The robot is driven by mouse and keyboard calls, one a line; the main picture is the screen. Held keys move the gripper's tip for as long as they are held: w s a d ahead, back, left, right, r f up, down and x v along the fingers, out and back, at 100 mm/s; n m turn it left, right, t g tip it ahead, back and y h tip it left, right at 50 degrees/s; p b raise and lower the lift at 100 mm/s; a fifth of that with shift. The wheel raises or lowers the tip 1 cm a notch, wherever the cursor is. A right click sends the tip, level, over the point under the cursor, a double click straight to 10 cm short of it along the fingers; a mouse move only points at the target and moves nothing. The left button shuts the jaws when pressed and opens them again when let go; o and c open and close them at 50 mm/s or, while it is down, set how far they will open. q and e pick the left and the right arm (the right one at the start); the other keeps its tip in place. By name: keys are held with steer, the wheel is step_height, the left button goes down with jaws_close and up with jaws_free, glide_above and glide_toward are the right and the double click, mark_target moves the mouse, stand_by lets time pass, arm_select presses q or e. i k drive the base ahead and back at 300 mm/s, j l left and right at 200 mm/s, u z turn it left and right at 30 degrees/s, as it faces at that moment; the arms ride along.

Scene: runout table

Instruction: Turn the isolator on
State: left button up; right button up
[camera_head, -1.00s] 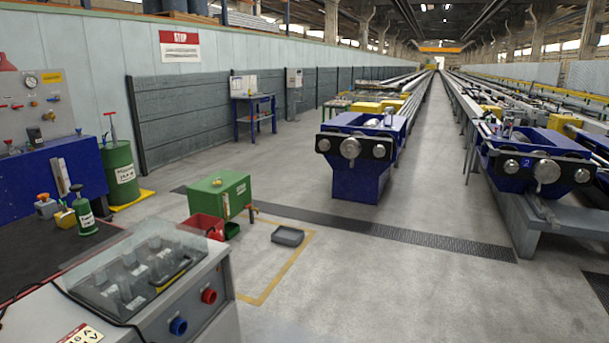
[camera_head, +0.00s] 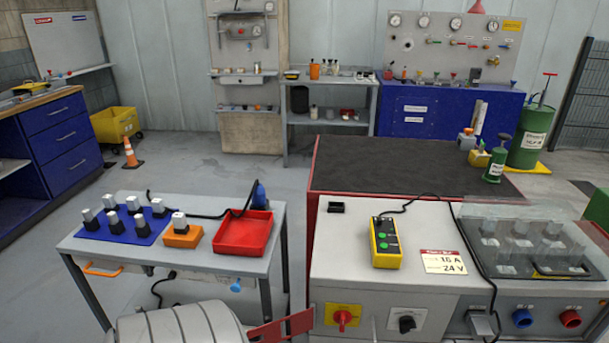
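The isolator looks to be the red rotary handle on a yellow plate (camera_head: 343,317), low on the front of the grey bench cabinet (camera_head: 330,262). The handle's exact angle and any markings are too small to read. Right of it is a black rotary knob on a white plate (camera_head: 406,323). A yellow control box with green buttons (camera_head: 386,243) lies on the cabinet top, with a black cable. A sign beside it reads 16 A, 24 V (camera_head: 443,262). Neither of my grippers is in view.
A grey ribbed cylindrical body (camera_head: 180,326) and a flat red piece (camera_head: 283,328) are at the bottom edge, left of the isolator. A trolley (camera_head: 150,252) with a red tray (camera_head: 243,233) stands left. A clear cover (camera_head: 535,240) is at right.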

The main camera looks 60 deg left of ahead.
mark_target(343, 317)
steer(key=u, duration=1.55)
